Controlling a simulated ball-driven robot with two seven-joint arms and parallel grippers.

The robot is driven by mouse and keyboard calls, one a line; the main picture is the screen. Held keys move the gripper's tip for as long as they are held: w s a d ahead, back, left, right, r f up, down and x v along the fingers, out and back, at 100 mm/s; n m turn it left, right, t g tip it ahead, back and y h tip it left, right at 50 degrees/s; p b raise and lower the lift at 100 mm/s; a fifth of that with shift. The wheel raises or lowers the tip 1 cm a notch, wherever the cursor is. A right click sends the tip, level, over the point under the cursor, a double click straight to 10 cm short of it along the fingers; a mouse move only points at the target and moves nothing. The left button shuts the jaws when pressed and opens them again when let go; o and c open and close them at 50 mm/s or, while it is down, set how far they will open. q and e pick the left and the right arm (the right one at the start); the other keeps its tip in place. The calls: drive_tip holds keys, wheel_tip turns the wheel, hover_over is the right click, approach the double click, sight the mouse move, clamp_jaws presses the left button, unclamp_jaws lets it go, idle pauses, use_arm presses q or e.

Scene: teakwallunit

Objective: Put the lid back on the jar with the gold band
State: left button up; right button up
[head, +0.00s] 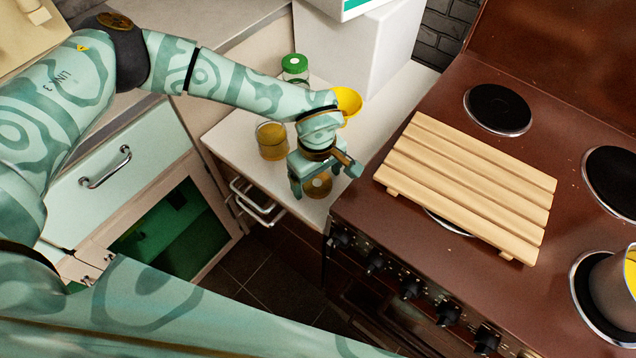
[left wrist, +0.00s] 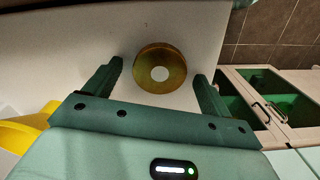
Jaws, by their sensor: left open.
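A gold-brown round lid (head: 318,186) with a pale centre spot lies on the white counter, partly hidden by my left gripper in the head view. In the left wrist view the lid (left wrist: 161,82) lies between and slightly ahead of the fingers. My left gripper (head: 324,181) is open and empty above the lid; in the left wrist view the fingers (left wrist: 158,70) stand apart on either side of it. A glass jar with amber-gold colouring (head: 271,140) stands upright on the counter, left of the gripper. Its band cannot be made out clearly. My right gripper is not in view.
A jar with a green lid (head: 295,68) stands behind. A yellow bowl (head: 349,101) is behind my left wrist. A slatted wooden board (head: 465,185) lies on the brown stove (head: 425,105) to the right. A metal pot (head: 612,285) stands at far right.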

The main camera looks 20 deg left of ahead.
sight(317, 183)
use_arm(q)
drive_tip(key=shift+f, duration=0.1)
drive_tip(key=c, duration=1)
